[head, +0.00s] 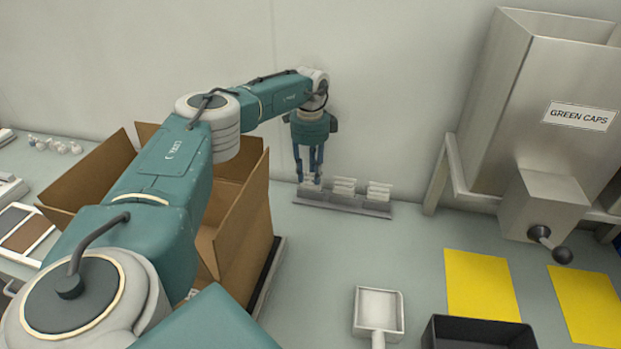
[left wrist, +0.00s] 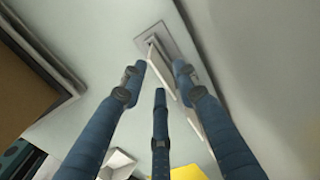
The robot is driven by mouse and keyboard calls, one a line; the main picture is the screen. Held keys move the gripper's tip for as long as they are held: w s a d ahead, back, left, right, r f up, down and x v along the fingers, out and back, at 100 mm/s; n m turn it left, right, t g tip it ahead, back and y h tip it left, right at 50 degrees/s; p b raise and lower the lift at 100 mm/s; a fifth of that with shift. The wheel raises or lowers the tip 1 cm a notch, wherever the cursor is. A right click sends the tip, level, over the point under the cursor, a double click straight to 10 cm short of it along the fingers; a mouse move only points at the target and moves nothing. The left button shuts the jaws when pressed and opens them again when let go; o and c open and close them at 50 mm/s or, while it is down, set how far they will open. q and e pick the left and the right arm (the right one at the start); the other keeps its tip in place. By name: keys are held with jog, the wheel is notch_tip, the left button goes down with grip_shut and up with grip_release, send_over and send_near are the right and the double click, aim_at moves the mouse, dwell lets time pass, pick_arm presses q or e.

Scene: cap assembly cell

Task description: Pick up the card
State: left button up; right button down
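A low grey rack (head: 340,206) stands near the back wall and holds white cards upright in several slots. Cards show in the middle slot (head: 344,186) and the right slot (head: 378,191). My left gripper (head: 310,182) points down at the rack's left end, its fingers partly covering a pale card there. In the left wrist view the three blue fingers (left wrist: 159,72) are spread apart, with the rack (left wrist: 152,35) and the thin edge of a white card (left wrist: 162,73) beyond and between them. I cannot tell whether any finger touches the card. My right gripper is in neither view.
An open cardboard box (head: 255,215) stands left of the rack, under my left arm. A steel hopper labelled GREEN CAPS (head: 535,105) stands at the right. A white scoop (head: 379,308), a black tray (head: 480,333) and yellow mats (head: 482,283) lie in front.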

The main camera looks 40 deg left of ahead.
pick_arm(q)
jog(key=shift+f, duration=0.5)
grip_shut()
jog(key=shift+r, duration=0.1)
